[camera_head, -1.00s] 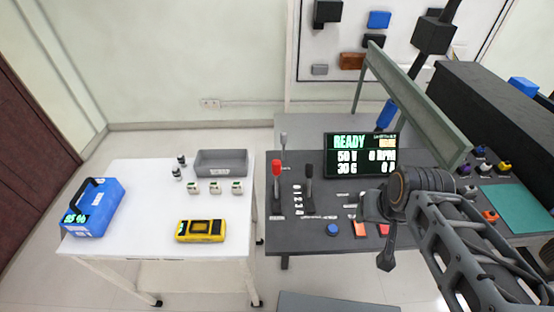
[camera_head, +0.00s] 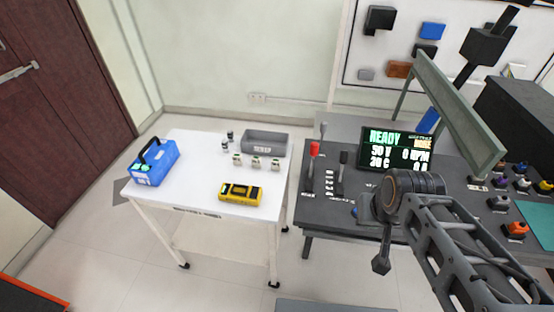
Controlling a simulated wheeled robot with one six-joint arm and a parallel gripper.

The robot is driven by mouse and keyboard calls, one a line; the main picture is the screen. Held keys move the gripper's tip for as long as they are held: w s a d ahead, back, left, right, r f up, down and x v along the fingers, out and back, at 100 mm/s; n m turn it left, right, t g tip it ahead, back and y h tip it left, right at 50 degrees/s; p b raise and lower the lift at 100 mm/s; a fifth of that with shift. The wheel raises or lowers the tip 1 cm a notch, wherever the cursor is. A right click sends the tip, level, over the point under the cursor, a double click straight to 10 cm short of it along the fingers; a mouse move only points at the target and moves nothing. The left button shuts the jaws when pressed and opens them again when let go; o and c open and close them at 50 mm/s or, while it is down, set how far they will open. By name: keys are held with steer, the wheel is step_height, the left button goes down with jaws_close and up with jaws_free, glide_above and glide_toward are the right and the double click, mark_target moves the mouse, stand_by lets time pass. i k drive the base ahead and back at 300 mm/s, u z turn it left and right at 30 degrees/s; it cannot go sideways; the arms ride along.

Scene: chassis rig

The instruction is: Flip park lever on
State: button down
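Several upright levers stand at the left end of the dark console (camera_head: 318,219). One has a red knob (camera_head: 314,149), one has a black handle (camera_head: 343,158), and a thinner grey one (camera_head: 322,129) stands behind. Their labels are too small to read, so I cannot tell which is the park lever. My arm comes in from the lower right, in front of the console. A dark end piece, which looks like my gripper (camera_head: 381,262), hangs at the console's front edge, apart from the levers. Its fingers are not clear. It appears to hold nothing.
A lit screen (camera_head: 397,149) reads READY behind my arm. A white cart (camera_head: 190,195) at left carries a blue box (camera_head: 153,163), a yellow device (camera_head: 240,193) and a grey tray (camera_head: 265,143). A narrow floor gap separates cart and console. A green-grey beam (camera_head: 460,115) slants over the console.

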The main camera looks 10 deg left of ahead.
mark_target(313, 151)
steer(key=u, duration=0.8)
steer(key=k, duration=1.05)
steer(key=u, duration=1.35)
steer(key=i, duration=2.2)
steer(key=z, duration=1.5)
steer(key=i, duration=0.6)
steer(key=z, duration=0.55)
